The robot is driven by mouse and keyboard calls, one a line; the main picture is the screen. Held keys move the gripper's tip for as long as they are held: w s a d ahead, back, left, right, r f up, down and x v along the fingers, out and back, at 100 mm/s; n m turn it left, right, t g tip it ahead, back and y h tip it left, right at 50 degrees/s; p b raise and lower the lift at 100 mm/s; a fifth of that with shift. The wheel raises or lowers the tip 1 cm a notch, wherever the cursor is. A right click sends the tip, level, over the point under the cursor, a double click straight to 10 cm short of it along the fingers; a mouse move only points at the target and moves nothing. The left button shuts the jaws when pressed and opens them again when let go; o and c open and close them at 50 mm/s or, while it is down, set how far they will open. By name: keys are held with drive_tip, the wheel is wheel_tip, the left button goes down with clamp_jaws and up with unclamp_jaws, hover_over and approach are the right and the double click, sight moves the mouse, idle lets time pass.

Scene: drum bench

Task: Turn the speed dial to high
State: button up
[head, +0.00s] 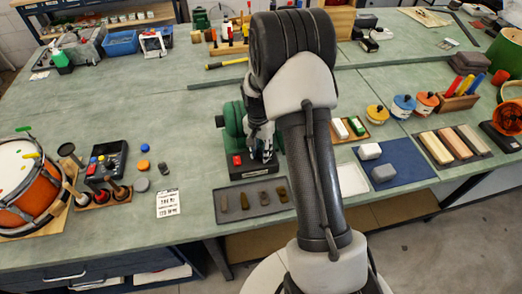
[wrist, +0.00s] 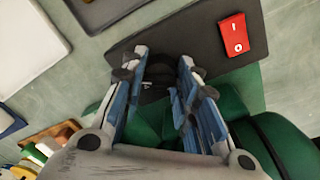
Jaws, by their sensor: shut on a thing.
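A green bench machine (head: 232,122) stands on the near middle of the bench. Its dark front panel carries a red rocker switch (head: 237,159), which also shows in the wrist view (wrist: 233,34). The black speed dial (wrist: 158,72) is on the same panel, beside the switch. My gripper (head: 263,153) reaches down onto the panel from above. In the wrist view its two fingers (wrist: 160,75) stand on either side of the dial and are shut on it. The dial's marks and its setting are hidden. In the head view my gripper covers the dial.
A dark tray (head: 231,216) with several small pieces lies just in front of the machine. A label card (head: 167,202) and a drum (head: 28,190) are to the left. A blue mat (head: 408,165) with white and grey blocks is to the right.

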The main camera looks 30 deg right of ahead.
drive_tip(key=o, duration=1.1)
drive_tip(key=shift+w+a+r, duration=0.1)
drive_tip(key=shift+w+r, duration=0.05)
drive_tip(key=shift+r, duration=2.85)
drive_tip(key=shift+w+a+r, duration=0.1)
drive_tip(key=shift+r, duration=2.9)
